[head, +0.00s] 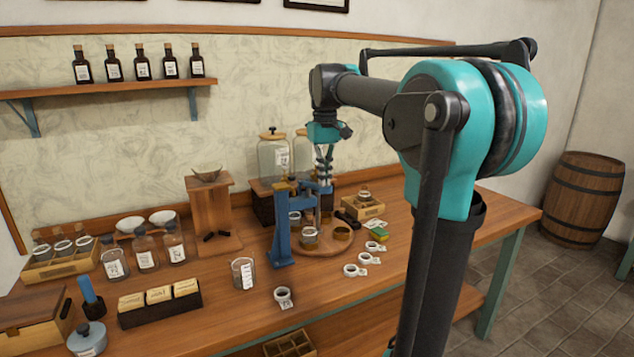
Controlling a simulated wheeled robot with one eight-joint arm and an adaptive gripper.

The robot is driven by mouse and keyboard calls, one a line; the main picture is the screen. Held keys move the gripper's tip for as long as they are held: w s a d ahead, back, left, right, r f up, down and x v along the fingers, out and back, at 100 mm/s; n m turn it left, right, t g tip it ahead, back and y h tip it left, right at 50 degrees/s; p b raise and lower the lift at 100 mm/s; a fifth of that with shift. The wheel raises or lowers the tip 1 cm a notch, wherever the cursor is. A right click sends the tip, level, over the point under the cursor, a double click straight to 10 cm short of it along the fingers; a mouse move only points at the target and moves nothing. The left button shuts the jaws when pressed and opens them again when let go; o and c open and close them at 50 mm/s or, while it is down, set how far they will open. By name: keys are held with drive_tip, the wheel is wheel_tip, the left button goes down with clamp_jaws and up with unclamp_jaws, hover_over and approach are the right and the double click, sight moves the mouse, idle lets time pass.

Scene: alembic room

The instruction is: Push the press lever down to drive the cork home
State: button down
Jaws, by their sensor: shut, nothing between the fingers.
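A small glass bottle (310,236) stands under the press on a round wooden board (323,248). The cork is too small to tell apart here.
Glass jars (272,157) stand behind the press. Label rings (355,270) and a small wooden box (363,208) lie to its right. A glass beaker (243,273) stands left of it. Bottles (145,252) and a card box (160,301) fill the bench's left. The bench's front right is clear.

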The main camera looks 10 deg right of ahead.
drive_tip(key=shift+f, duration=0.6)
drive_tip(key=shift+s, duration=0.2)
drive_tip(key=shift+f, duration=0.6)
drive_tip(key=shift+s+d, duration=0.1)
idle(0.3)
